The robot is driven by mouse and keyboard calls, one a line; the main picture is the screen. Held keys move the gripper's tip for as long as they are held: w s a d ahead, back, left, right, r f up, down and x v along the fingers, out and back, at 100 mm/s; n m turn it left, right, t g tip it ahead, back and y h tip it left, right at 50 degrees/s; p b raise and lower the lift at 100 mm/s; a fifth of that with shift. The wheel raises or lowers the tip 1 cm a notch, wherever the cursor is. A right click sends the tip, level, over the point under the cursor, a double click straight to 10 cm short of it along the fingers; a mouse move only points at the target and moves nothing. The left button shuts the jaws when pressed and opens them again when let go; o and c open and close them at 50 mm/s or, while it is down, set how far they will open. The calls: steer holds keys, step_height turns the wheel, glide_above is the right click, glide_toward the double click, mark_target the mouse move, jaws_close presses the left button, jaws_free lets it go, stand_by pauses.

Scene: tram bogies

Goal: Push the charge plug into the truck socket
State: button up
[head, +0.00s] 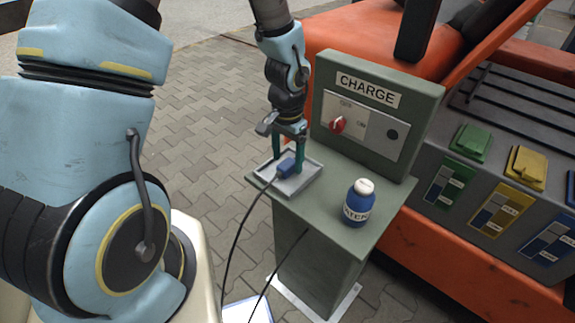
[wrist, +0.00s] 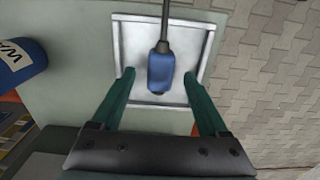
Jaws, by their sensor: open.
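The blue charge plug (head: 286,167) lies in a shallow grey tray on the green charge stand, its black cable running off the front edge. It also shows in the wrist view (wrist: 161,73), with the cable leaving at the top. My gripper (head: 289,165) is over the tray with its teal fingers pointing down. In the wrist view my gripper (wrist: 162,75) is open, one finger on each side of the plug's lower end, with gaps between. The CHARGE panel has a dark round socket (head: 392,134) at its right and a red switch (head: 337,124) at its left.
The grey tray (head: 310,180) sits at the left of the stand top (head: 325,207). A blue bottle with a white cap (head: 358,203) stands to its right. Green, yellow and blue flap boxes (head: 525,167) line the orange truck (head: 415,240). The upright panel (head: 425,85) rises behind the tray.

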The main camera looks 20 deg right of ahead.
steer(key=shift+f, duration=1.1)
jaws_close()
